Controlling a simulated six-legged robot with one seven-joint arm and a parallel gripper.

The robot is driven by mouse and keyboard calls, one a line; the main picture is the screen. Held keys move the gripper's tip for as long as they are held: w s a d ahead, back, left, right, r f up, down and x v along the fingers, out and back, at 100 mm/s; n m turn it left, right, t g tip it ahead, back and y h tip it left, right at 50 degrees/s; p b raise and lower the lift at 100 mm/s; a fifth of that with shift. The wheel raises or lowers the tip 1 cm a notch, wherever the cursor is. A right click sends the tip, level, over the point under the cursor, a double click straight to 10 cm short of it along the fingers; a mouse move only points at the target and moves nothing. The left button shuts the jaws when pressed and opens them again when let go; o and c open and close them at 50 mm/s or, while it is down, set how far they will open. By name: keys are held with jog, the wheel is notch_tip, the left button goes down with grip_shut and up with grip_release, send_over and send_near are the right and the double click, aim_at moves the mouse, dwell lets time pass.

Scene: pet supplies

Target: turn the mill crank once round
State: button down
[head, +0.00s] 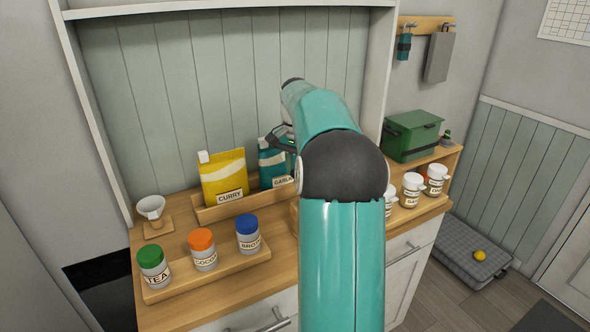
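I cannot make out the mill or its crank in the head view; my teal arm covers the middle of the wooden counter (225,297) and may hide them. My gripper (279,138) shows only in part, as dark pieces at the left of the arm's far end, in front of the back panel and near the teal garlic packet (272,158). Whether its fingers are open or shut, or touch anything, is hidden.
A yellow curry packet (224,180) stands in a wooden holder. Jars with green (154,267), orange (203,250) and blue (247,234) lids stand on a front rack. A white cone (151,208) is at left. White jars (412,190) and a green box (411,136) are at right.

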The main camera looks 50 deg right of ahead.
jog(key=m, duration=0.1)
jog(key=d+m, duration=0.1)
jog(key=shift+w+d+m, duration=0.15)
jog(key=shift+d+m, duration=0.05)
jog(key=shift+m, duration=0.1)
jog(key=shift+s+d+r+m, duration=0.1)
jog(key=shift+s+d+m, duration=0.25)
jog(key=shift+d+m, duration=0.8)
jog(key=shift+s+d+f+m, duration=0.1)
jog(key=shift+s+d+m, duration=0.3)
jog(key=shift+m, duration=1.6)
jog(key=shift+s+d+r+m, duration=0.1)
jog(key=shift+s+d+m, duration=0.2)
jog(key=shift+d+m, duration=0.85)
jog(key=shift+a+m, duration=0.4)
jog(key=shift+m, duration=0.1)
jog(key=c, duration=1.1)
grip_release()
jog(key=shift+c, duration=0.2)
notch_tip(320, 180, up, 14)
